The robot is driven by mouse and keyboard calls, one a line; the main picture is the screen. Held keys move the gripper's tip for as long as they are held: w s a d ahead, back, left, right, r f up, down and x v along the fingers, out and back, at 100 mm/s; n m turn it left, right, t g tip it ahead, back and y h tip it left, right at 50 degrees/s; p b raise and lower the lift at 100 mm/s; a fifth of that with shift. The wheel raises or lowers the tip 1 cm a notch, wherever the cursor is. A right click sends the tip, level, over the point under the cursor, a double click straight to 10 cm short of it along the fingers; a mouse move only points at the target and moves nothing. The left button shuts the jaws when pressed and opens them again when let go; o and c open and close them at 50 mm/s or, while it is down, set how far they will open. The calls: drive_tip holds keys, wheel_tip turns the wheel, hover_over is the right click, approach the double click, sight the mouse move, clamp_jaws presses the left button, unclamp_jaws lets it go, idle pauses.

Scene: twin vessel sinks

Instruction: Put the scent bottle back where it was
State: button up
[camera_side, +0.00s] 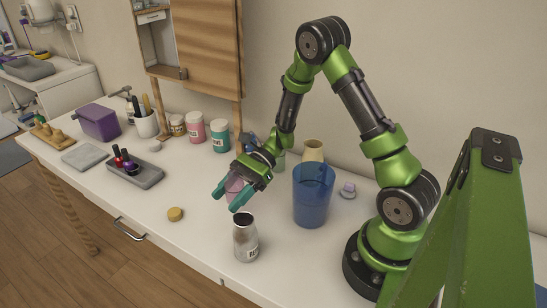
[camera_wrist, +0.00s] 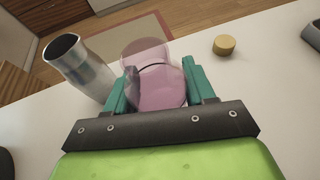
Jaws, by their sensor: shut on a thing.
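My gripper (camera_side: 228,198) is shut on a pink see-through vessel (camera_side: 236,185), held between its teal fingers above the counter. In the wrist view the pink vessel (camera_wrist: 154,82) fills the gap between the fingertips (camera_wrist: 153,80). I cannot tell for certain whether it is the scent bottle, as no label shows. A small lilac item (camera_side: 348,187) sits on a grey dish (camera_side: 347,195) behind the blue tumbler; it is too small to make out well.
A silver can (camera_side: 246,243) stands near the gripper; it also shows in the wrist view (camera_wrist: 78,66). A blue tumbler (camera_side: 313,195) stands to the right. A round tan lid (camera_side: 175,214) lies near the front edge. A grey tray (camera_side: 135,173) with small bottles is left.

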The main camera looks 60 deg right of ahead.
drive_tip(key=shift+f, duration=2.65)
drive_tip(key=o, duration=1.1)
drive_tip(key=shift+f, duration=0.15)
